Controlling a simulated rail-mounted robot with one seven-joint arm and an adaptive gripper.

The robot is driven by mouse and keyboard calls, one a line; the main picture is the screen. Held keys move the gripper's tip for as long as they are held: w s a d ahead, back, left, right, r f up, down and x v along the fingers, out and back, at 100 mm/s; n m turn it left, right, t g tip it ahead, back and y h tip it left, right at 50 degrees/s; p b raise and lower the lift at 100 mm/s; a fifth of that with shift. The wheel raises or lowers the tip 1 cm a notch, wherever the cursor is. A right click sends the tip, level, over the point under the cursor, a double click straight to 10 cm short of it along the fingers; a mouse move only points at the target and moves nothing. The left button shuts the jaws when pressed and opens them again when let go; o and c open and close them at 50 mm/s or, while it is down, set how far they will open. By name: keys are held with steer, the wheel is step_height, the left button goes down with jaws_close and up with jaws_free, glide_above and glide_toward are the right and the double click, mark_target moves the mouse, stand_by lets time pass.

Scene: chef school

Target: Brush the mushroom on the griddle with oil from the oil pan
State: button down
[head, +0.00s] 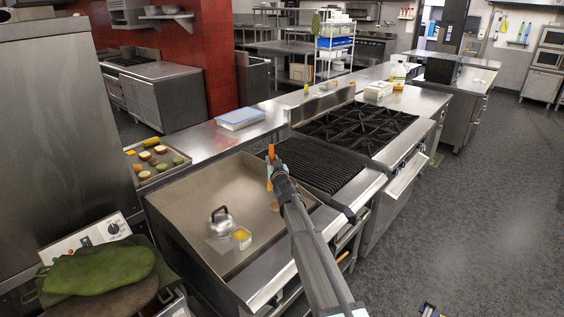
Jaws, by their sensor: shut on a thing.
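My gripper (272,172) is over the right part of the griddle, seen from behind. It is shut on a brush with an orange handle (271,151), whose end sticks up above the fingers. A pale blue part shows beside the fingers; the bristles cannot be made out. A small tan piece, perhaps the mushroom (275,207), lies on the griddle (192,200) just below my gripper, partly hidden by it. The small oil pan (241,238) with yellow oil stands at the griddle's front. Whether the brush touches anything cannot be told.
A shiny metal dome with a black handle (222,219) stands on the griddle behind the oil pan. A tray (182,166) of cut vegetables is at the left. A ribbed grill (318,165) and a gas range (360,127) lie to the right.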

step_height(320, 180, down, 8)
steer(key=b, duration=0.8)
step_height(320, 180, up, 8)
steer(key=d+p, duration=0.2)
steer(key=p, duration=0.8)
steer(key=shift+w+d, duration=0.35)
steer(key=shift+w, duration=0.05)
stand_by(1.5)
